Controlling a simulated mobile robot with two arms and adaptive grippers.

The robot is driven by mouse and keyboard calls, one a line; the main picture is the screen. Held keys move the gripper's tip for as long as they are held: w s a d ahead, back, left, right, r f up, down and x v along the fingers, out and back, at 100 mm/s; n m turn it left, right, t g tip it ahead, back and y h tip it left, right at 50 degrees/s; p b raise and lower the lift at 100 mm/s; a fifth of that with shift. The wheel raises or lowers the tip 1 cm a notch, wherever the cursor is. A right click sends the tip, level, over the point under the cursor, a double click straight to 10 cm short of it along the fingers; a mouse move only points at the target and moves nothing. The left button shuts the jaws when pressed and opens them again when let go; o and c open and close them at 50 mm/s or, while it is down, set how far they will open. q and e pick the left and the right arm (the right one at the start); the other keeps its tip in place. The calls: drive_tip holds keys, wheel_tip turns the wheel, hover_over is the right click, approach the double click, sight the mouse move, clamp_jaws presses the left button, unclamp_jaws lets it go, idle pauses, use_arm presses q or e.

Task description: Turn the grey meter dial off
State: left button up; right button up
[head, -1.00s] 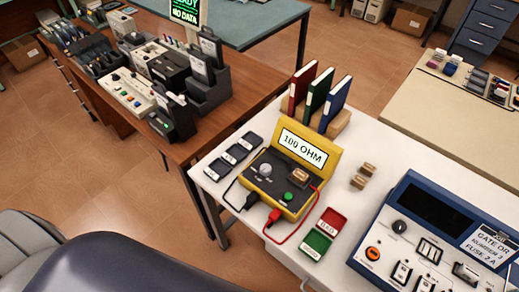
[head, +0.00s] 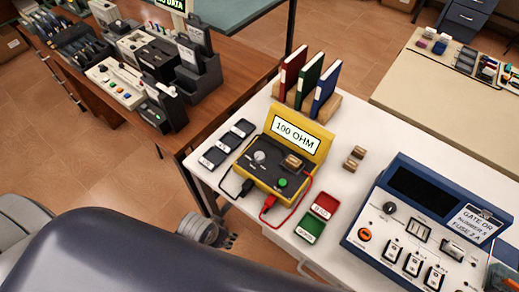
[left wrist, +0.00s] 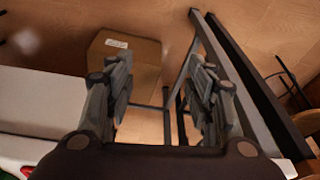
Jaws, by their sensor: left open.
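The yellow meter (head: 290,155) stands on the white table and its screen reads "100 OHM". Its round grey dial (head: 259,156) sits on the left of the black panel, above a green button (head: 282,183). My left gripper (head: 230,240) shows small, partly behind my arm, off the table's front left edge and apart from the meter. In the left wrist view its two fingers (left wrist: 162,90) are spread, with nothing between them. The dial does not show in that view. My right gripper is not in view.
Black and red leads plug into the meter's front. Red (head: 324,206) and green (head: 310,229) trays lie right of it. A blue fuse tester (head: 420,225) stands further right. Binders (head: 325,88) stand behind. In the left wrist view a cardboard box (left wrist: 138,55) is on the floor.

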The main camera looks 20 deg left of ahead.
use_arm(q)
drive_tip(key=w+d+r+m+t, duration=0.25)
drive_tip(key=w+r+t, duration=0.4)
drive_tip(key=r, duration=0.65)
drive_tip(key=w+d+r+m+t+h+p, duration=0.1)
drive_tip(key=w+r+m+t, duration=0.25)
drive_tip(key=w+r, duration=0.85)
drive_tip(key=w+d+r+m+t, duration=0.2)
drive_tip(key=w+r+t, duration=0.4)
drive_tip(key=r, duration=0.9)
drive_tip(key=w+d+r+m+t+h, duration=0.1)
drive_tip(key=d+r+m+h, duration=0.6)
drive_tip(key=d+r+m, duration=0.1)
drive_tip(key=s+d+r+m+g+h, duration=0.1)
drive_tip(key=s+d+m+g+h, duration=0.4)
drive_tip(key=d+m+g+h, duration=0.9)
drive_tip(key=m+g+y, duration=0.6)
drive_tip(key=m+y, duration=1.1)
drive_tip(key=y, duration=0.5)
approach(260, 155)
wheel_tip(260, 155, down, 7)
drive_tip(key=p, duration=0.3)
drive_tip(key=shift+s+f, duration=0.2)
drive_tip(key=shift+f, duration=0.65)
